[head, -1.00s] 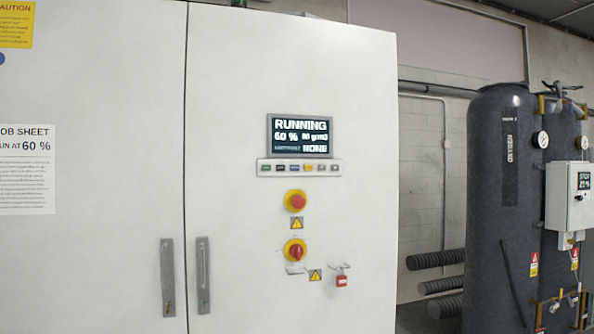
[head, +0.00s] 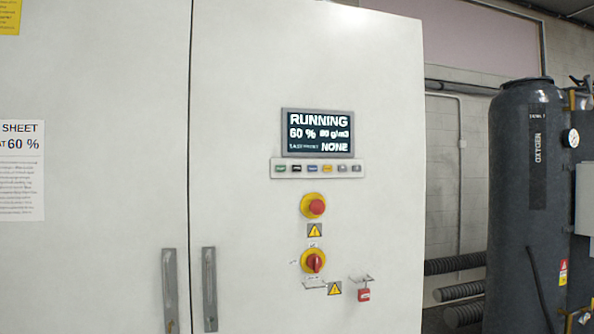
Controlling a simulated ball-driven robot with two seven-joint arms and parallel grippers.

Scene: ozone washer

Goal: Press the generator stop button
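The generator cabinet (head: 390,90) is tall and white and fills most of the head view. Its display (head: 318,133) reads RUNNING, 60 %, 80 g/m3 and NONE. A red mushroom button on a yellow ring (head: 316,207) sits under the strip. A red rotary switch on yellow (head: 315,261) is lower down. Neither of my grippers is in view.
Two long grey handles (head: 209,289) stand at the door seam. A red padlock (head: 364,295) hangs beside the rotary switch. A job sheet (head: 20,172) is on the left door. A dark oxygen tank (head: 510,200) and ribbed hoses (head: 458,291) stand to the right.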

